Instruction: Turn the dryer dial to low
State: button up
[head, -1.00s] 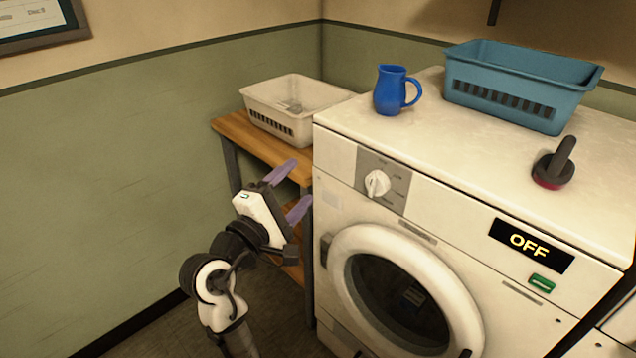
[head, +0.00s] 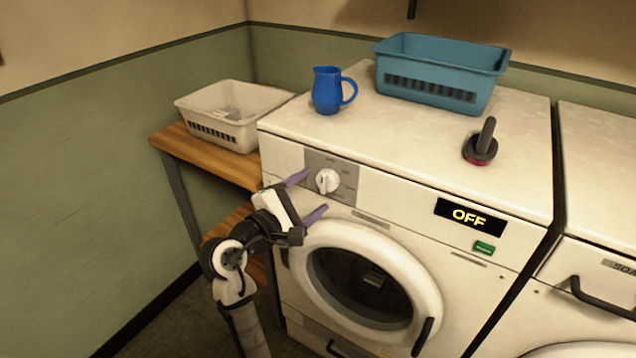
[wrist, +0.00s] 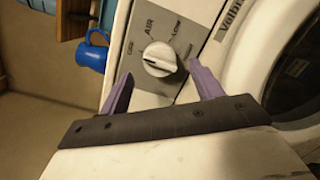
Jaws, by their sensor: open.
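The white dryer dial (head: 328,181) sits on a grey panel at the upper left of the dryer front (head: 400,207). In the wrist view the dial (wrist: 159,59) lies between and beyond my fingertips, with the words AIR and LOW readable around it and other labels less clear. My gripper (head: 309,196) is open, with its two purple fingers just in front of the panel, one above left and one below the dial. It also shows in the wrist view (wrist: 160,80), with nothing held. The fingers appear apart from the dial. A display reads OFF (head: 469,217).
A blue jug (head: 327,92), a blue basket (head: 437,85) and a dark-handled brush-like tool (head: 481,149) stand on the dryer top. A white basket (head: 232,141) is on a wooden table at left. The round dryer door (head: 430,283) is shut below the dial.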

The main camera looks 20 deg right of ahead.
aim_at(326, 182)
jog(key=shift+x, duration=1.55)
jog(key=c, duration=1)
